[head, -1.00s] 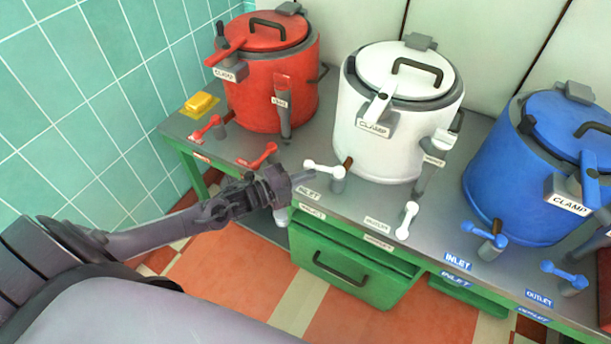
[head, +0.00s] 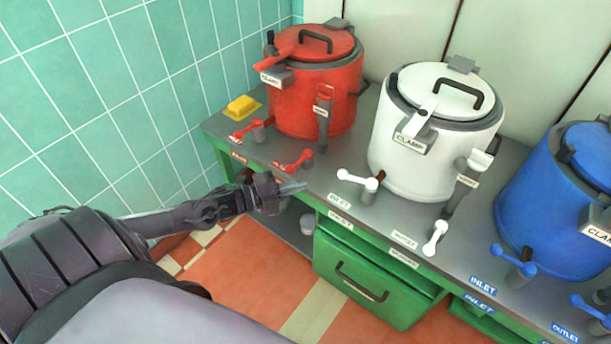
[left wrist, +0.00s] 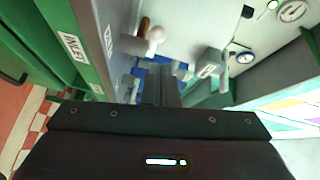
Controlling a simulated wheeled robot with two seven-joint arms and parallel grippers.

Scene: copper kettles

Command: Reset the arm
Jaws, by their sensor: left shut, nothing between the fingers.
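My left gripper (head: 292,188) is shut and empty. In the head view it is at the front edge of the bench, below the red kettle's right-hand valve handle (head: 294,160) and left of the white inlet handle (head: 358,180). My left arm reaches in from the left. In the left wrist view the gripper's dark body fills the bottom, and the white valve handle (left wrist: 150,40) shows beyond it. My right gripper is in neither view.
A red kettle (head: 310,95), a white kettle (head: 425,165) and a blue kettle (head: 550,215) stand on the grey-topped bench. A yellow block (head: 243,107) lies at the bench's left end. A green drawer (head: 365,280) is below. The floor in front is clear.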

